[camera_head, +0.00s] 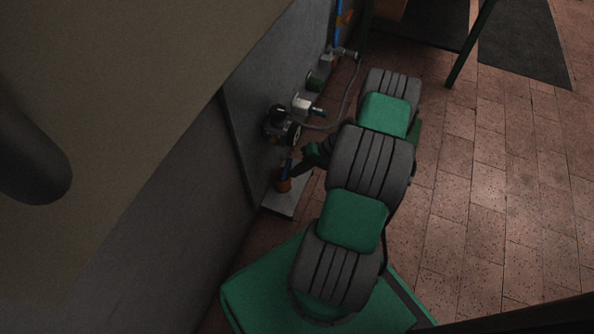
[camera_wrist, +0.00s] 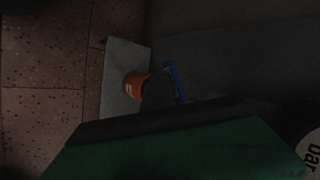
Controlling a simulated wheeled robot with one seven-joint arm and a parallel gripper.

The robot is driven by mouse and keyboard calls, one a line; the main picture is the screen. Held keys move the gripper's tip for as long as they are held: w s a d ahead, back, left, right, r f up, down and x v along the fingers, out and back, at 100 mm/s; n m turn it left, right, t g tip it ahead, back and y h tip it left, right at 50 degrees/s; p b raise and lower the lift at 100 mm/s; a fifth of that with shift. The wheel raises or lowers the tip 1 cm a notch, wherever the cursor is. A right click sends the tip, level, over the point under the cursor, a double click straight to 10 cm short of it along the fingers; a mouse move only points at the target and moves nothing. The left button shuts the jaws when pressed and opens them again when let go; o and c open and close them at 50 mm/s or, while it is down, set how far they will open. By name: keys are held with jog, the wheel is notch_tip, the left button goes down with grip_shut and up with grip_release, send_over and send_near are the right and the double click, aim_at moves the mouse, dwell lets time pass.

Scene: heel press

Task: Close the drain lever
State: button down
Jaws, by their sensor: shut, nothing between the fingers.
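A blue lever (camera_head: 289,165), which appears to be the drain lever, sits low on the grey wall panel above a small orange cup (camera_head: 283,186). In the wrist view the blue lever (camera_wrist: 177,82) is a slanted bar just right of the orange cup (camera_wrist: 131,86). My gripper (camera_head: 300,169) is shut and empty, low beside the lever. In the wrist view its dark fingers (camera_wrist: 158,92) lie between the cup and the lever and partly cover both. I cannot tell whether they touch the lever. The valve body behind is hidden.
The cup stands on a pale slab (camera_head: 285,204) at the panel's foot. Above the lever are a dark round fitting (camera_head: 279,124), a white block (camera_head: 301,104) and a grey hose (camera_head: 350,96). A gauge (camera_wrist: 313,150) shows at the wrist view's right edge. Tiled floor (camera_head: 470,200) is open at right.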

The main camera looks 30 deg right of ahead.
dwell(0.3)
jog(key=shift+w+d+r+b, duration=0.1)
jog(key=shift+w+d+b, duration=0.35)
jog(key=shift+d, duration=0.2)
jog(key=s+d+r, duration=0.2)
jog(key=d, duration=0.3)
jog(key=s+d+r+p, duration=0.1)
jog(key=s+d+r, duration=0.1)
jog(key=d, duration=0.3)
jog(key=shift+s+d+r, duration=0.15)
jog(key=shift+d+r, duration=0.1)
